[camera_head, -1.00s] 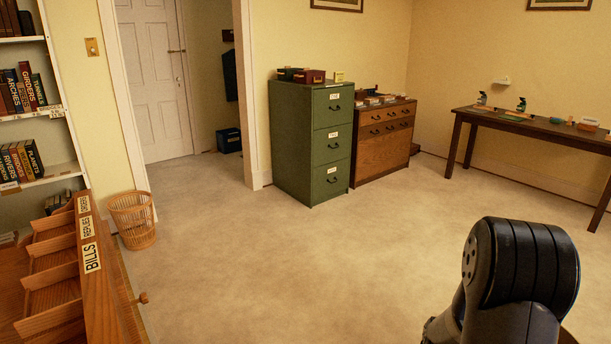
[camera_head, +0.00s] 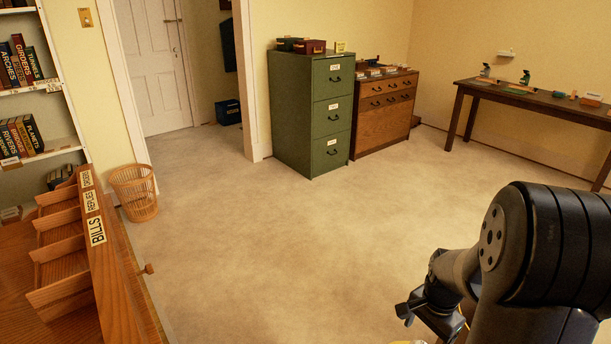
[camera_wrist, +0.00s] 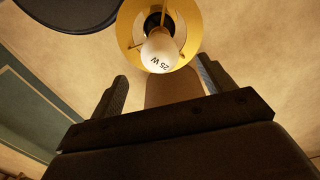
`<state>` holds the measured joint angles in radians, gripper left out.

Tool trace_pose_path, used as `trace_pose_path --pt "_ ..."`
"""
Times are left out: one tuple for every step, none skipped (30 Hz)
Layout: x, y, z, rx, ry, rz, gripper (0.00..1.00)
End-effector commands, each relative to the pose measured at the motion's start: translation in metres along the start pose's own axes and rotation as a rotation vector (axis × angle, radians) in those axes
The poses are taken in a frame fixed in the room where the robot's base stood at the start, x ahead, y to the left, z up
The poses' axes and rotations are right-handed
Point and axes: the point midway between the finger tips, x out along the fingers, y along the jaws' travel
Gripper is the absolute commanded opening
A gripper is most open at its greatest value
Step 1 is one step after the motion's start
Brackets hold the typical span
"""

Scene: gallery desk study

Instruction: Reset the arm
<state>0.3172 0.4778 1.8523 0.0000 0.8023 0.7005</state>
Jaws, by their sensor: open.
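My arm (camera_head: 540,250) rises at the lower right of the head view, bent, with its wrist part (camera_head: 435,300) low to the left of it. In the wrist view my gripper (camera_wrist: 162,72) has its two dark fingers spread apart. A lamp with a yellow shade (camera_wrist: 128,32) and a white bulb (camera_wrist: 160,52) marked "25 W" shows beyond the fingers. A brownish shape (camera_wrist: 172,86) shows between the fingers; I cannot tell what it is, and I see nothing gripped.
A wooden sorter (camera_head: 95,225) labelled "BILLS" stands at the left, with a wicker basket (camera_head: 135,192) behind it. A green cabinet (camera_head: 312,115), a wooden drawer chest (camera_head: 383,120) and a long table (camera_head: 540,98) line the back. The carpet (camera_head: 290,230) between is clear.

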Motion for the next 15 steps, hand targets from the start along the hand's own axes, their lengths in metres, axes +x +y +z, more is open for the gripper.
trace_pose_path --pt "0.02 0.002 0.003 0.0 -0.012 0.01 0.77" --pt "0.026 0.002 0.003 0.0 -0.012 0.01 0.77" --pt "0.034 0.003 0.003 0.0 -0.012 0.01 0.77" --pt "0.04 0.003 0.003 -0.001 -0.013 0.011 0.77" --pt "0.046 0.002 0.003 -0.001 -0.011 0.01 0.77" --pt "0.054 0.003 0.003 -0.001 -0.012 0.01 0.77" --pt "0.06 0.003 0.003 -0.001 -0.011 0.009 0.77" --pt "0.066 0.003 0.003 -0.001 -0.012 0.01 0.77" --pt "0.074 0.003 0.003 -0.001 -0.011 0.009 0.77" --pt "0.08 0.003 0.003 -0.001 -0.012 0.01 0.77" --pt "0.086 0.003 0.003 -0.001 -0.011 0.009 0.77" --pt "0.094 0.003 0.003 -0.001 -0.012 0.01 0.77" --pt "0.099 0.003 0.003 -0.001 -0.011 0.009 0.77" --pt "0.105 0.003 0.003 -0.001 -0.011 0.009 0.77" --pt "0.107 0.006 0.003 -0.001 -0.01 0.009 0.77"
